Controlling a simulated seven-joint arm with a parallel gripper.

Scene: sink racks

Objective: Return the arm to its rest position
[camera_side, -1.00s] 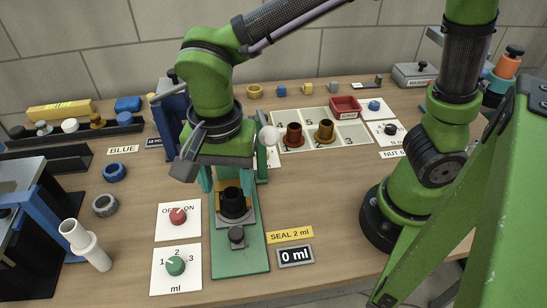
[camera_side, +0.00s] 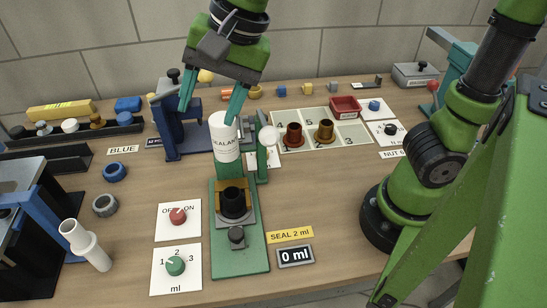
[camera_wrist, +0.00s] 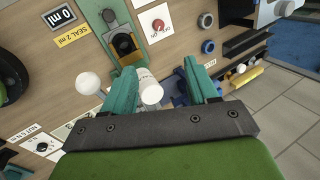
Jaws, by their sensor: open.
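My gripper (camera_side: 212,98) is in the upper middle of the side view, above the bench. Its teal fingers are spread apart and hold nothing. A white labelled bottle (camera_side: 224,137) stands at the back of the green dispenser stand (camera_side: 240,258), just below and between the fingertips in the picture. In the wrist view the bottle (camera_wrist: 149,88) shows between the open fingers of my gripper (camera_wrist: 163,90). I cannot tell whether a finger touches it.
A blue press (camera_side: 172,132) stands left of the bottle, and a white-knobbed lever (camera_side: 268,135) stands right of it. Free room is above the bench.

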